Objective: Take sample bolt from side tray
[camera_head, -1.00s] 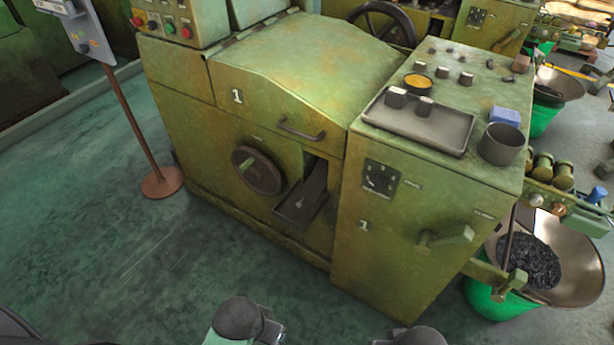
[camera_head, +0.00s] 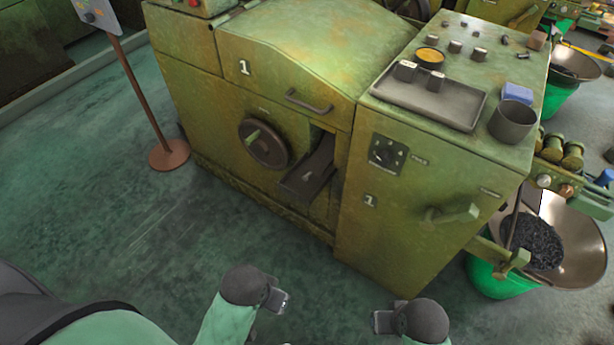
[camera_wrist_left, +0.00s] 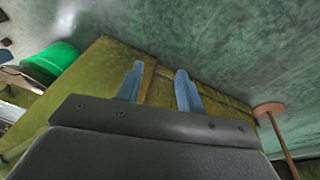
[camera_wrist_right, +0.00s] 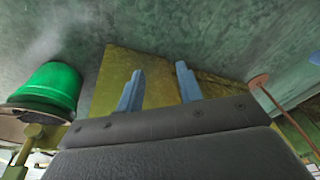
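A dark side tray (camera_head: 312,172) sticks out of a slot in the front of the green machine marked 1 (camera_head: 270,85). A tiny pale thing (camera_head: 305,177) lies in it, perhaps the sample bolt; it is too small to be sure. My left gripper (camera_head: 283,303) is low in the head view, in front of the machine and apart from the tray. The left wrist view shows its two blue fingers (camera_wrist_left: 158,75) spread and empty. My right gripper (camera_head: 378,322) is to the right of it, also apart from the machine. Its fingers (camera_wrist_right: 158,75) are spread and empty.
On the machine's top are a shallow grey tray (camera_head: 425,108) with small parts, a dark cup (camera_head: 512,122) and a blue block (camera_head: 517,92). A handwheel (camera_head: 263,143) is left of the slot. A green bucket (camera_head: 495,278) stands right, a signpost (camera_head: 140,100) left. Floor between is clear.

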